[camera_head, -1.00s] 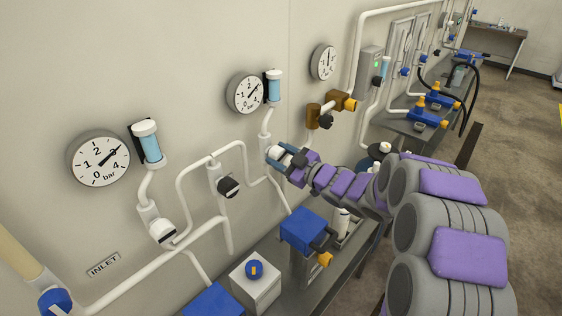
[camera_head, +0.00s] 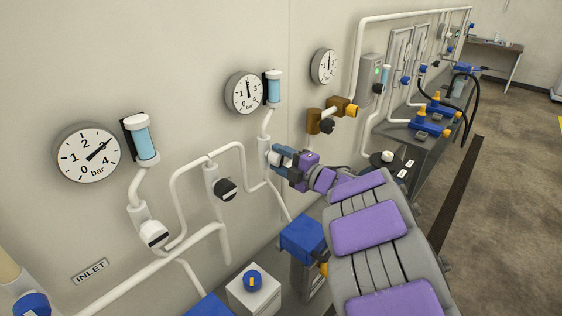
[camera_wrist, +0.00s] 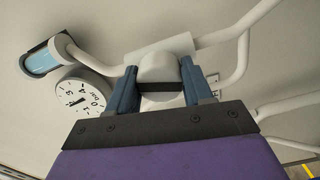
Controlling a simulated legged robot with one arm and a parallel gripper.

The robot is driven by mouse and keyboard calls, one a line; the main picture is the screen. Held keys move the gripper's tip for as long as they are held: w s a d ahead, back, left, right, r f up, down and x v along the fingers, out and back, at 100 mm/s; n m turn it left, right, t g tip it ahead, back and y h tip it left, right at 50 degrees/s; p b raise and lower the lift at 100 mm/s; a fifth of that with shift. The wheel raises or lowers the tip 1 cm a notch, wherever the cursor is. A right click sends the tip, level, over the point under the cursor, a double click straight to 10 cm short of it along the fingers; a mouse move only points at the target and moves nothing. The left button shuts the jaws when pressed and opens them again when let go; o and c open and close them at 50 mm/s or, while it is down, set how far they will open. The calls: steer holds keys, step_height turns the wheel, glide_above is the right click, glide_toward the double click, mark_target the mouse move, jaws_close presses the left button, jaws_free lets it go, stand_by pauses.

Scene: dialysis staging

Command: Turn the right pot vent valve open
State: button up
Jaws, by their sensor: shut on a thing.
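The right pot (camera_head: 273,87), a light-blue clear cylinder with a white cap, is mounted on the wall beside a round gauge. A white pipe runs down from it to the right pot vent valve, whose white rounded knob (camera_wrist: 158,69) with a black stripe shows in the wrist view. My gripper (camera_head: 280,157) is shut on this knob, with a blue finger on each side (camera_wrist: 158,75). In the head view the fingers hide most of the knob. The wrist view also shows the pot (camera_wrist: 41,60).
The left pot (camera_head: 141,138) has a similar white valve (camera_head: 153,234) below it. A black-knobbed valve (camera_head: 225,189) is left of my gripper. The right pot's gauge (camera_head: 244,93) has its needle near upright. A blue-topped unit (camera_head: 301,237) stands under my arm.

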steer(key=n, duration=0.2)
steer(key=shift+n, duration=0.4)
steer(key=shift+f+n, duration=0.1)
steer(key=shift+n, duration=0.4)
steer(key=shift+f, duration=0.15)
steer(key=o, duration=0.8)
steer(key=shift+o, duration=1.2)
steer(key=shift+a, duration=0.2)
steer(key=shift+d, duration=0.1)
steer(key=p+v, duration=0.2)
steer(key=v, duration=1.5)
steer(key=shift+s+d, duration=0.1)
